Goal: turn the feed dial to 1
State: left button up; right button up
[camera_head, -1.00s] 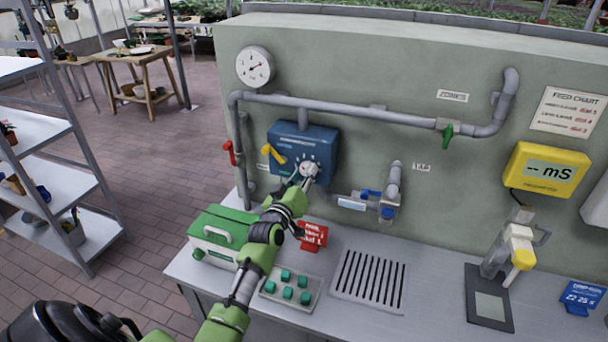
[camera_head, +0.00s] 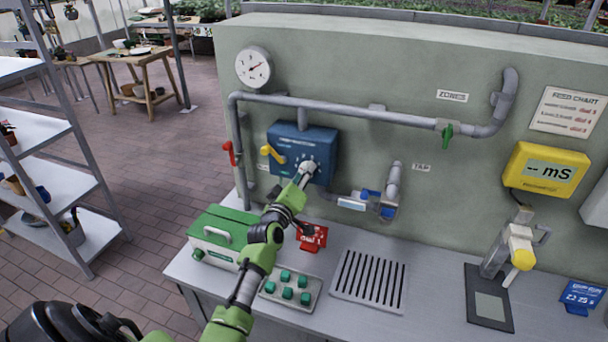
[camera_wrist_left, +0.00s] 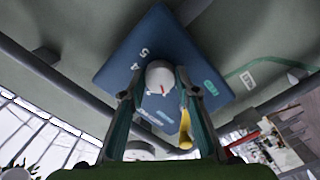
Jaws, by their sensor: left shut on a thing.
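The blue feed unit (camera_head: 318,143) is fixed to the green-grey wall, with a white dial on its front. The dial (camera_wrist_left: 160,77) shows in the left wrist view as a round white knob with a red mark, between my fingers. The numbers 4 and 5 show on the blue panel up and left of it. My left gripper (camera_head: 305,172) is shut on the dial and covers most of it in the head view. A yellow lever (camera_head: 272,154) sits on the unit's left side. My right gripper is not in view.
A red-handled valve (camera_head: 229,152) and grey pipes (camera_head: 330,108) run near the unit. A yellow meter (camera_head: 547,168) hangs at right.

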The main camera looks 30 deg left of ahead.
pick_arm(q)
jog(key=o, duration=1.1)
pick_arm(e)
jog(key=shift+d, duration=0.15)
pick_arm(q)
jog(key=v, duration=1.2)
jog(key=shift+f, duration=0.1)
